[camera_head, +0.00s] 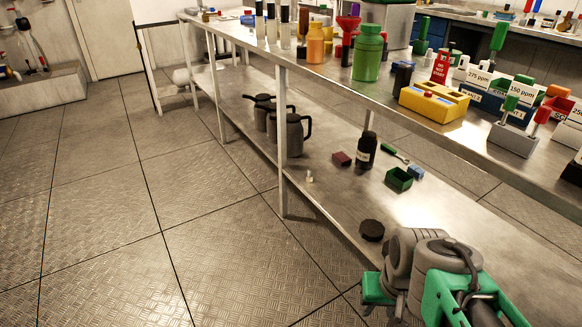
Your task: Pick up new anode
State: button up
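No part in view can be surely told as the new anode. A small pale cylindrical piece (309,176) stands near the front edge of the lower shelf (335,205), and I cannot tell if it is the anode. My grey and green arm shows at the bottom right, in front of the shelf. A green end piece (375,290) shows at its left side, which may be part of my gripper. The fingertips are not clear, so I cannot tell whether it is open or holds anything.
The lower shelf carries dark jugs (295,134), a dark bottle (366,150), a green open box (398,179), a dark red block (340,159) and a dark round knob (372,230). The bench top (335,80) above is crowded with bottles and labelled holders. Floor at left is clear.

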aim_at(309, 177)
jog(key=u, duration=0.6)
jog(key=i, duration=0.85)
jog(key=u, duration=1.2)
jog(key=i, duration=0.3)
jog(key=u, duration=0.3)
